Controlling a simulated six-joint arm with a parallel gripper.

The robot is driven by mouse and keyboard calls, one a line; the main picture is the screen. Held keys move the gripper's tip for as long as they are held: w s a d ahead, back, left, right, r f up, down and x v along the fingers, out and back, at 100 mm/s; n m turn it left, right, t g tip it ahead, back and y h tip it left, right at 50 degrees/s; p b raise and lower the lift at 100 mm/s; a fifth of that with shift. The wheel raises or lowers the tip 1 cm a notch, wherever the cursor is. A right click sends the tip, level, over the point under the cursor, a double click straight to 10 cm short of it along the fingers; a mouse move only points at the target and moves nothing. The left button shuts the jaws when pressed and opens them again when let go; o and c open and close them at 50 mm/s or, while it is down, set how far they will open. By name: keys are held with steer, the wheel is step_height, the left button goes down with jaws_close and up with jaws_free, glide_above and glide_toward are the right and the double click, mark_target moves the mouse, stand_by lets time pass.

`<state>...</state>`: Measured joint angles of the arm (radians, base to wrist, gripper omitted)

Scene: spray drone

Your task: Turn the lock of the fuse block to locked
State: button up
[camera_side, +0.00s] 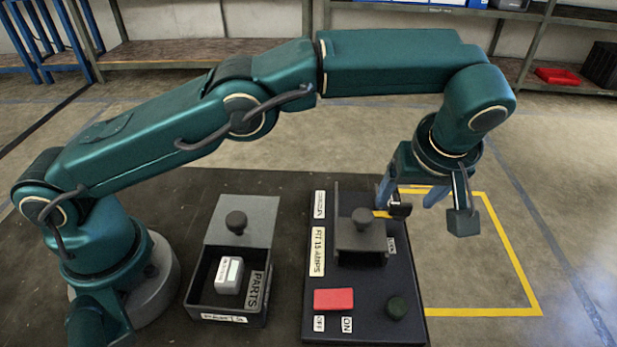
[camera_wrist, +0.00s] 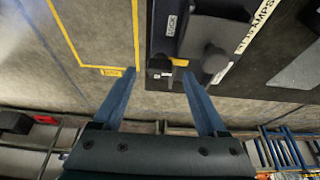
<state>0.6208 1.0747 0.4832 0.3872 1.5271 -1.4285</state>
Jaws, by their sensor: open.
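The fuse block is a dark panel (camera_side: 365,290) at centre right in the side view. Its grey cover (camera_side: 350,240) carries a dark round knob (camera_side: 361,217), and the cover appears down. The lock is a small black piece (camera_side: 400,209) at the cover's right side, near a yellow mark; it also shows in the wrist view (camera_wrist: 159,67). A small label reading LOCK (camera_wrist: 171,25) lies beside the cover. My gripper (camera_side: 408,203) is open, its blue fingers pointing down. In the wrist view its fingertips (camera_wrist: 158,74) lie either side of the lock; contact cannot be told.
A red switch (camera_side: 333,299) and a dark round button (camera_side: 396,307) sit at the panel's front. An open parts box (camera_side: 200,298) holding a white fuse (camera_side: 229,275) stands left of it. A yellow floor outline (camera_side: 480,312) encloses clear space on the right.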

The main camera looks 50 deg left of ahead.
steer(key=shift+v, duration=1.3)
